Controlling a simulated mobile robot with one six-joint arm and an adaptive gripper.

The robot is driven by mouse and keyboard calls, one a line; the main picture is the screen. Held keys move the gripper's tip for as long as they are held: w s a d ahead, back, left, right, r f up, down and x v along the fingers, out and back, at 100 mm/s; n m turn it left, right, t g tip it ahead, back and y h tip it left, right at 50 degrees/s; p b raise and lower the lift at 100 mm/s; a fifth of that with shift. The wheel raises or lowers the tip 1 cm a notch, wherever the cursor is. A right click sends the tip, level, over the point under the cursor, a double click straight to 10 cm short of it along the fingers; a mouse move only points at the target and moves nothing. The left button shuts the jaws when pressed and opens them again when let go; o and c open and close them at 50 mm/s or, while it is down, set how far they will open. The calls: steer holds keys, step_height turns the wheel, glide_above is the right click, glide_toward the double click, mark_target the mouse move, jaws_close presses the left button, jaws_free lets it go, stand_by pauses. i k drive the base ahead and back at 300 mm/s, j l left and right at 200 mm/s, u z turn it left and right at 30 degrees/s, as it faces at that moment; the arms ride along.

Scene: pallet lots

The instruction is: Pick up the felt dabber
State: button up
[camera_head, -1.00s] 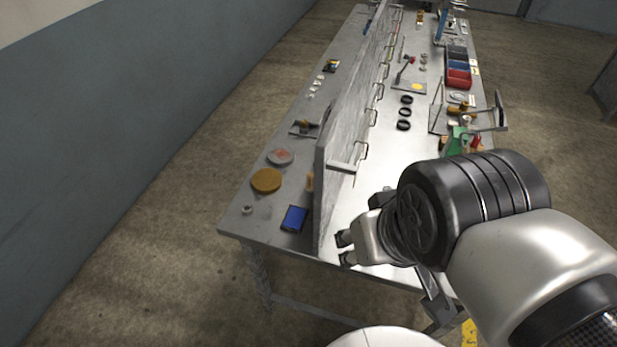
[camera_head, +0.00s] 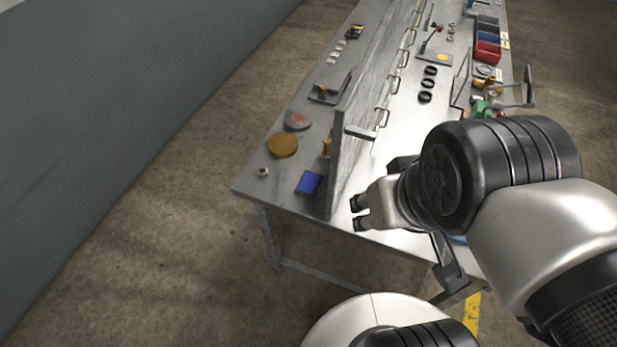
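I cannot identify the felt dabber for certain. A small tan upright piece (camera_head: 326,147), partly hidden by the upright panel, stands on the left side of the bench and could be it. A dark flat piece with an orange-brown part (camera_head: 325,92) lies farther back on the same side. My gripper (camera_head: 359,214) is right of the panel's near end, over the near edge of the bench in the picture. Its two fingertips are apart with nothing between them.
An upright panel (camera_head: 349,150) divides the metal bench (camera_head: 262,188) lengthwise. On its left side are a blue pad (camera_head: 308,183), a brown disc (camera_head: 283,145), a grey-red disc (camera_head: 297,120) and a small ring (camera_head: 263,172). Black rings (camera_head: 427,84) and bins (camera_head: 487,50) stand on the right. Floor at left is clear.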

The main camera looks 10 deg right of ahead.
mark_target(325, 153)
steer(key=i+j, duration=0.25)
steer(key=j, duration=0.15)
steer(key=i+j, duration=0.2)
steer(key=j, duration=0.15)
steer(key=i+j+z, duration=0.2)
steer(key=j+z, duration=0.2)
steer(key=i+j+z, duration=0.1)
steer(key=j+z, duration=0.3)
steer(key=i+j+z, duration=0.1)
steer(key=j+z, duration=0.3)
steer(key=l+z, duration=0.1)
steer(key=z, duration=0.3)
